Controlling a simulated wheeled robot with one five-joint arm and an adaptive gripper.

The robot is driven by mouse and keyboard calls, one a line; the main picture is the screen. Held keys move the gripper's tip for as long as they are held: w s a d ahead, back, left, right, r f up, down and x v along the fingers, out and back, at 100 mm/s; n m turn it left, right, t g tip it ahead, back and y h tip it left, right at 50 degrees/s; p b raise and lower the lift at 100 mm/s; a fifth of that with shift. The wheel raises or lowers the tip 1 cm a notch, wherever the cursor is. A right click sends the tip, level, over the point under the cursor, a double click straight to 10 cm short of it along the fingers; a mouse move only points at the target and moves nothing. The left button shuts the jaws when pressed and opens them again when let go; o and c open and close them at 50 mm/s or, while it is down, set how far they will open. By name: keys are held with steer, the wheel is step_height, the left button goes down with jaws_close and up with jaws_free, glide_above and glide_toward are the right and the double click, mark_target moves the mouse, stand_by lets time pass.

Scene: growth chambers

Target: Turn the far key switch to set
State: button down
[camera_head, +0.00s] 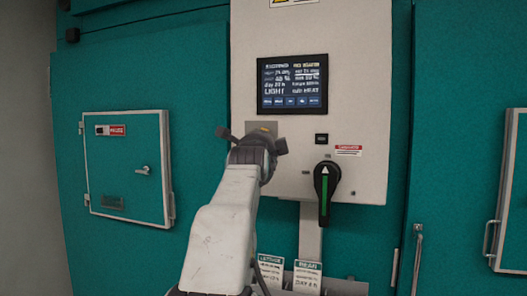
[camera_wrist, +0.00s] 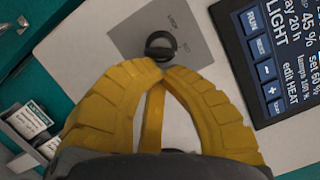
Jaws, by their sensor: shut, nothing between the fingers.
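The key switch (camera_wrist: 160,45) shows in the wrist view as a round black switch with a dark bar across it. It sits on a grey plate (camera_wrist: 195,45) with small printing that I cannot read for certain. My gripper (camera_wrist: 161,70) has yellow fingers with their tips together just below the switch in the wrist view. They are close to it; I cannot tell whether they touch. In the head view my gripper (camera_head: 262,131) is in front of the grey plate (camera_head: 275,125) and hides the switch.
A lit display (camera_head: 292,84) is above the plate on the pale control box (camera_head: 365,90). A black rotary handle with a green stripe (camera_head: 325,190) is at the lower right. A small hatch door (camera_head: 125,165) is at left.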

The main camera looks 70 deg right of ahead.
steer(key=shift+w+f+b, duration=0.1)
steer(key=shift+w+b, duration=0.1)
steer(key=shift+b, duration=0.1)
stand_by(0.9)
steer(key=shift+a, duration=0.1)
